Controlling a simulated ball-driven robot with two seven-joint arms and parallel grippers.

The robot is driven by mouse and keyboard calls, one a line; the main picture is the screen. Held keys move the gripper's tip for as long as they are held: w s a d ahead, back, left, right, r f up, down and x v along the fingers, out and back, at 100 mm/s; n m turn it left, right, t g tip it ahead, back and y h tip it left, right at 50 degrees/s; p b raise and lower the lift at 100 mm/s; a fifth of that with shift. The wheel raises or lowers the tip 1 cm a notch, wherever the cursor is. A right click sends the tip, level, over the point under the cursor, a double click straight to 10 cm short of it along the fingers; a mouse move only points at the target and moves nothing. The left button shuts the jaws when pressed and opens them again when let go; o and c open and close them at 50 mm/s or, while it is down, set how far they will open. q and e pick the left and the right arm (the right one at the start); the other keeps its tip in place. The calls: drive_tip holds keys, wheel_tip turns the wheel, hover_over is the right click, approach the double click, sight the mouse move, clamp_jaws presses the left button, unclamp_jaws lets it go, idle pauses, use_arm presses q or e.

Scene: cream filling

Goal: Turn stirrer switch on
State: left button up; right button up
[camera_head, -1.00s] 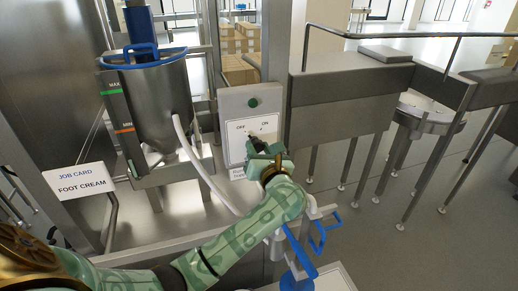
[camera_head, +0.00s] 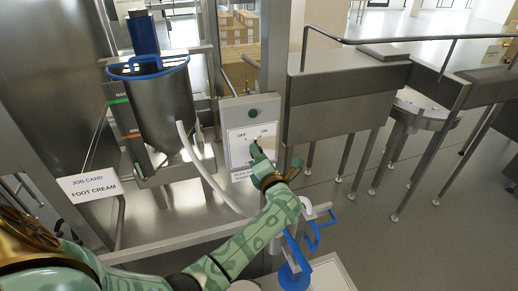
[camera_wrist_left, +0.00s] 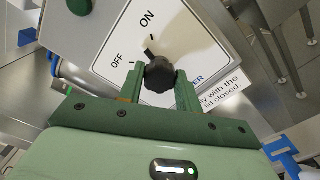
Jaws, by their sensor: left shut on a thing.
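The stirrer switch is a black knob (camera_wrist_left: 158,80) on a white plate marked OFF and ON. In the left wrist view the knob sits between the two green fingers of my left gripper (camera_wrist_left: 160,88), which is shut on it. My right gripper is not in view.
A green button (camera_head: 252,113) sits above the switch plate. A steel hopper (camera_head: 160,98) with a blue rim stands to the left, with a pale hose beside the panel. Blue-handled valves (camera_head: 315,233) lie below right of my arm.

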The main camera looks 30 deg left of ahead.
use_arm(q)
drive_tip(key=shift+m+p, duration=1.6)
drive_tip(key=shift+m, duration=0.6)
drive_tip(key=o, duration=1)
drive_tip(key=shift+f, duration=0.1)
